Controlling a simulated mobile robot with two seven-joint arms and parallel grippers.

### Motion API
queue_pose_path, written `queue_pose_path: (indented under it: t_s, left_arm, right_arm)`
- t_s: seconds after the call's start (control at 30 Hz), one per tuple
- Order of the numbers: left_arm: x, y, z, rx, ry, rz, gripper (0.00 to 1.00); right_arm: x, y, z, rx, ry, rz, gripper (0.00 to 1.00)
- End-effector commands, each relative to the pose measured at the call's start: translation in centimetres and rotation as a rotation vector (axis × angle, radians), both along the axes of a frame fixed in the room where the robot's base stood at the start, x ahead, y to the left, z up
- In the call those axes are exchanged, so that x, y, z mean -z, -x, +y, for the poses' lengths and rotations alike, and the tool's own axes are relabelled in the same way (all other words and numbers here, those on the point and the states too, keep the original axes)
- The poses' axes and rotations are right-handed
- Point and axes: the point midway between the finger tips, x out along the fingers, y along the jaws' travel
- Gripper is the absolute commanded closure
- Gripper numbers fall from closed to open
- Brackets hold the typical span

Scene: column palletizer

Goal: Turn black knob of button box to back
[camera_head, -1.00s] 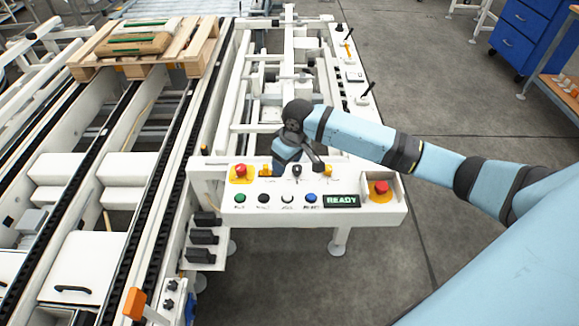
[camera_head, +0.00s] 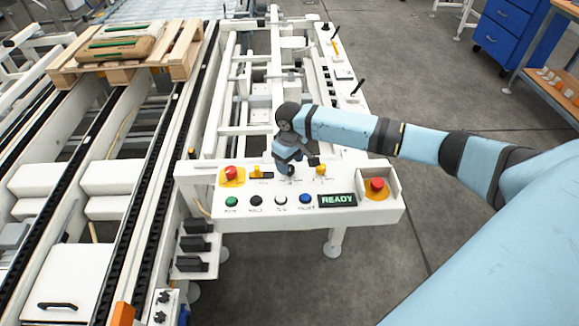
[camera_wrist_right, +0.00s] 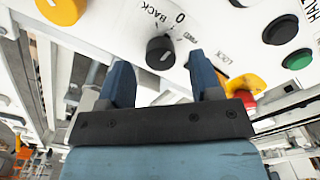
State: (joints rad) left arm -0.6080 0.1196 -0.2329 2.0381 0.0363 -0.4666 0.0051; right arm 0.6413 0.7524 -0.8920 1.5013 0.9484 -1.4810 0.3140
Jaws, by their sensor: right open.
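The button box (camera_head: 345,183) is a white panel with buttons, knobs and a lit READY display. In the right wrist view its black knob (camera_wrist_right: 160,53) sits between the printed words BACK and FWD, near a 0. Its exact pointing is hard to read. My right gripper (camera_wrist_right: 163,72) is open, its two blue fingers apart, with the knob just beyond the gap between the tips. I see no contact. In the head view the right gripper (camera_head: 289,170) is over the rear middle of the panel and largely hides the knob. My left gripper is not in view.
A yellow selector (camera_head: 320,170) stands right of the gripper; another yellow switch (camera_head: 259,173) and a red emergency button (camera_head: 231,174) stand left. Several push buttons line the front, including a green one (camera_head: 232,202). A second red button (camera_head: 376,186) sits at the right end.

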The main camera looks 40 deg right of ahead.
Motion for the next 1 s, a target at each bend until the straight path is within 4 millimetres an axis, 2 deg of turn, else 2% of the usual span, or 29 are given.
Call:
queue_pose_path:
  t_s: [0.1,0.2,0.5,0.7,0.73,1.0]
  left_arm:
    - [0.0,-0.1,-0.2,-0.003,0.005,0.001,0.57]
    - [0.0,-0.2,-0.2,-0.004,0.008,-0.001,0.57]
    - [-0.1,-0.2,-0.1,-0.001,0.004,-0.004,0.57]
    - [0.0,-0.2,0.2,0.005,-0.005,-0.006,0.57]
    - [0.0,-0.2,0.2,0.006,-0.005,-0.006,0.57]
    - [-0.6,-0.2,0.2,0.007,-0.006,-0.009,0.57]
  right_arm:
    - [1.3,0.0,0.1,-0.001,0.000,0.000,0.41]
    - [1.8,0.0,0.1,-0.002,0.000,0.000,0.41]
    - [2.0,0.0,0.1,-0.001,0.000,-0.001,0.41]
    - [2.0,0.0,0.1,-0.001,0.000,-0.001,0.87]
    - [2.0,0.0,0.1,-0.001,0.000,-0.001,0.91]
    - [1.8,0.0,0.1,-0.023,-0.001,-0.001,0.91]
